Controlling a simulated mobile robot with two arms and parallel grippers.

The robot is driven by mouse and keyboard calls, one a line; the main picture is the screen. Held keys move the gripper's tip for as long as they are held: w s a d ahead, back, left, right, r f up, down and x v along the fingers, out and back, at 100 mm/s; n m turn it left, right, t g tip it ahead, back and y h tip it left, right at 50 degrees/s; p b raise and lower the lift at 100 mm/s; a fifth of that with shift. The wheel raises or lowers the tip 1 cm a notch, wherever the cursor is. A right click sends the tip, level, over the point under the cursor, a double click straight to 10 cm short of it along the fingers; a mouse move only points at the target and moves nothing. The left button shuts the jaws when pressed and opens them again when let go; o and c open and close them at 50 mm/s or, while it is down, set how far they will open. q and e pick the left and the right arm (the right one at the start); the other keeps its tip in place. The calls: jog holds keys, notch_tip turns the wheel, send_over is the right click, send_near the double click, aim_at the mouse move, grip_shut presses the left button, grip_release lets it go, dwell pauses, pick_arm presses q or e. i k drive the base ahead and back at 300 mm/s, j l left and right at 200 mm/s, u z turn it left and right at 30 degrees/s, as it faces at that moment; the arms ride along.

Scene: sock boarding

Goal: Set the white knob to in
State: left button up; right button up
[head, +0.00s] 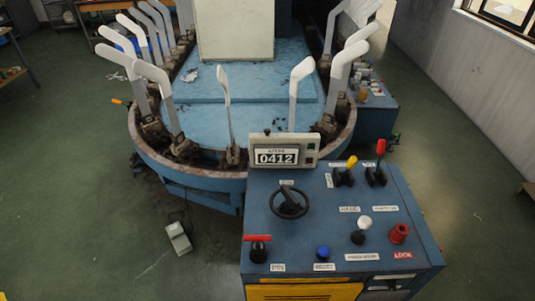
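The white knob (364,223) sits on a short lever rising from a black base on the blue control panel (307,240), right of centre. The lever leans slightly away from me. A small white label (362,257) lies in front of it, but its text is too small to read surely, so I cannot tell which setting the knob is at. Neither of my grippers shows in the head view.
A counter reading 0412 (277,157) stands behind. White sock boards ring the machine.

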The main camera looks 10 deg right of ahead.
aim_at(364, 222)
jog(key=k+l+z, duration=0.1)
jog(key=z, duration=0.4)
jog(key=l+z, duration=0.5)
jog(key=k+j, duration=0.05)
jog(key=j, duration=0.05)
